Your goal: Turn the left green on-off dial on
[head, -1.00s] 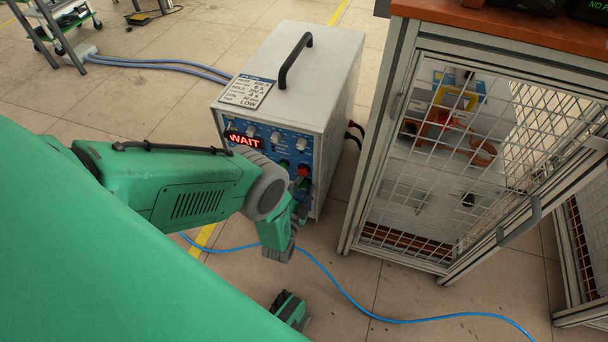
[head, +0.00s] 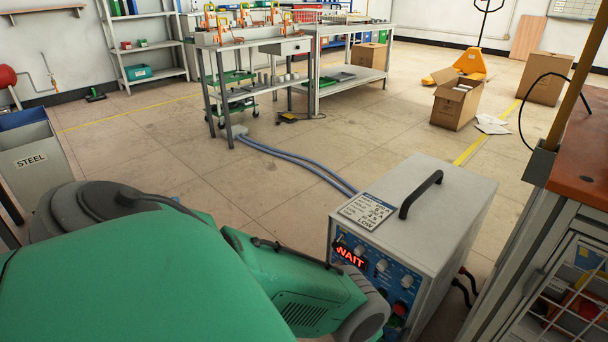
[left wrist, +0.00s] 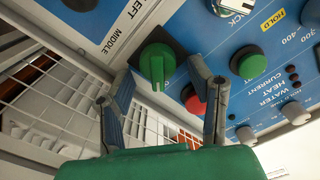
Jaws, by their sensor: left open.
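The green on-off dial (left wrist: 157,64) is on the blue front panel, on a dark square plate, by the printed words LEFT and MIDDLE. My left gripper (left wrist: 162,72) is open, its two fingers on either side of the dial in the left wrist view. I cannot tell whether they touch it. In the head view the induction heater (head: 440,220) is a white box with a lit red WAIT display (head: 349,255). My left arm (head: 300,290) reaches its front and its gripper is out of that frame. My right gripper is not in view.
A red button (left wrist: 194,101) and another green knob (left wrist: 248,62) are close to the fingers. A wire-mesh cabinet (head: 570,300) stands right of the heater. Blue-grey hoses (head: 300,160) run behind it to a workbench (head: 255,90). Open floor lies to the left.

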